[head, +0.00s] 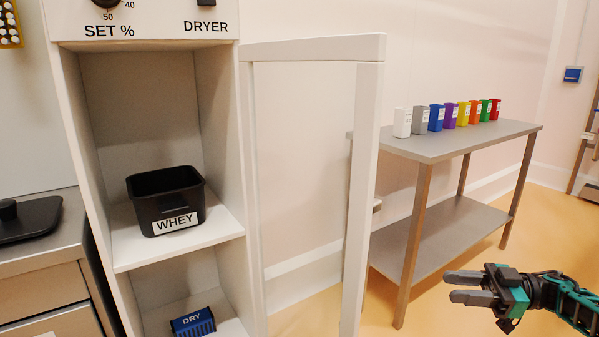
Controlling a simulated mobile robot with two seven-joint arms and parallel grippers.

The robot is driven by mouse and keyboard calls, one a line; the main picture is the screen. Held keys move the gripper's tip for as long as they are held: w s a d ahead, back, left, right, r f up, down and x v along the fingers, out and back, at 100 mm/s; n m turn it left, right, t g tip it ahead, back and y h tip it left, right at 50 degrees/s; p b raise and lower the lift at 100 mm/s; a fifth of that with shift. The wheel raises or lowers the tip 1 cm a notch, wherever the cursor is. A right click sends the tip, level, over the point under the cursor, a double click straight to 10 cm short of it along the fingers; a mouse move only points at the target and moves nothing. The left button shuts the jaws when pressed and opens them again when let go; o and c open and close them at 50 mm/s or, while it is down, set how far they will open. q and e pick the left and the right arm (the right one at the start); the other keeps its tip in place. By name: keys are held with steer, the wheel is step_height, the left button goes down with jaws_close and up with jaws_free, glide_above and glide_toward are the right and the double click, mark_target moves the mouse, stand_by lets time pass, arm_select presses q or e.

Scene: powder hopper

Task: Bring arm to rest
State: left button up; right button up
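My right gripper (468,288) shows at the lower right of the head view, in front of the grey table and apart from it. Its two grey fingers point left with a gap between them, and nothing is held. My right arm runs off the right edge. My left gripper does not show. A black bin labelled WHEY (180,222) sits on the middle shelf of the white cabinet (222,190). A blue box labelled DRY (193,323) sits on the shelf below, cut off by the lower picture edge.
The cabinet's framed door (365,150) stands open to the right. A grey table (450,143) behind carries a row of several coloured containers (448,115). Floor around my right gripper looks clear.

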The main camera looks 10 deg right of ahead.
steer(key=a+f+m+t+h, duration=0.3)
steer(key=a+f+t+h, duration=0.45)
steer(key=f, duration=0.25)
steer(key=s+a+f+m+g+h, duration=0.1)
steer(key=s+a+f+g+h, duration=0.2)
steer(key=s, duration=0.4)
steer(key=s+a+f+g+h, duration=0.1)
steer(key=s+f+g+h, duration=0.15)
steer(key=s+h, duration=0.4)
steer(key=a+m+t+y, duration=0.25)
steer(key=a+m, duration=0.55)
steer(key=a, duration=0.7)
arm_select(q)
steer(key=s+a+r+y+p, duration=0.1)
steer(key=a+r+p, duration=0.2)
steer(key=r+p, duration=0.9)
steer(key=p, duration=0.5)
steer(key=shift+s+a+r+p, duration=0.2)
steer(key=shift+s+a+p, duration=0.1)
arm_select(e)
step_height(320, 180, up, 12)
steer(key=s+d, duration=0.2)
steer(key=shift+s+d+f+m+h, duration=0.15)
steer(key=shift+d+f+m+h, duration=0.05)
steer(key=shift+d+m+h, duration=0.2)
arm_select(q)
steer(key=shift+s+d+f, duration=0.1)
arm_select(e)
steer(key=shift+s, duration=0.1)
